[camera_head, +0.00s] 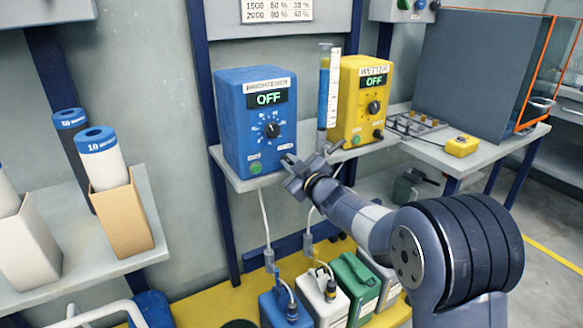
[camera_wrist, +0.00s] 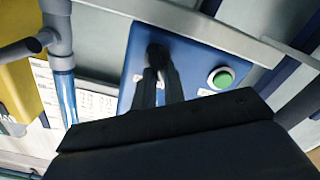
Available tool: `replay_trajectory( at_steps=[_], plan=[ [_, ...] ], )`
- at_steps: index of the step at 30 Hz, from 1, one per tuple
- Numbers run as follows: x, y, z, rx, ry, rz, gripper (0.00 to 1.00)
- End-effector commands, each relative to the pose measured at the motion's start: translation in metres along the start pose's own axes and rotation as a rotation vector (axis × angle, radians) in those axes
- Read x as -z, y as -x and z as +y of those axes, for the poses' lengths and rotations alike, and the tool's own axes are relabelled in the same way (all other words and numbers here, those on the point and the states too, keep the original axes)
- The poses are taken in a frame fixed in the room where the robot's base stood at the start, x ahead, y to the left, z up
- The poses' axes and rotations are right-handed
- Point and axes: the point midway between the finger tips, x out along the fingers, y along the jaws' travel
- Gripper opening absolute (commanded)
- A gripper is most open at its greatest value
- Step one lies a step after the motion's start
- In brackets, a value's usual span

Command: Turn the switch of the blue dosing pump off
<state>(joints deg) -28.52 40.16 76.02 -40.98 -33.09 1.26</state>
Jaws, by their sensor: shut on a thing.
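The blue dosing pump (camera_head: 238,135) stands on a wall shelf, and its display (camera_head: 269,98) reads OFF. A black dial (camera_head: 272,130) is on its front, with a green button (camera_head: 255,167) at the lower left. My gripper (camera_head: 288,161) is at the lower right of the pump's front. In the wrist view its fingers (camera_wrist: 157,72) are closed together on the small black switch (camera_wrist: 157,50) on the blue face, beside the green button. The fingers hide much of the switch, so its exact angle cannot be told.
A yellow pump (camera_head: 350,105), also reading OFF, stands to the right, with a clear tube of blue liquid (camera_head: 324,95) between the pumps. Several canisters (camera_head: 355,285) stand below the shelf (camera_head: 225,172). A side shelf with cartridges (camera_head: 101,160) is at the left.

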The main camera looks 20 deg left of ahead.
Motion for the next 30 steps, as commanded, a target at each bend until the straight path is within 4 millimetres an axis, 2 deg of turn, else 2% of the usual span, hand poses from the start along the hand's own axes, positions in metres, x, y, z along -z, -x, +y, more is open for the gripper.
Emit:
replay_trajectory(
  at_steps=[15, 16, 24, 30],
  plan=[
    [0.0004, -0.0001, -0.0003, 0.001, 0.022, 0.001, 0.00],
    [0.0004, -0.0001, -0.0003, 0.001, 0.022, 0.001, 0.12],
    [0.0003, 0.0000, -0.0003, 0.000, 0.020, 0.000, 0.33],
    [0.0002, 0.0001, -0.0003, 0.000, 0.019, 0.000, 0.33]
  ],
)
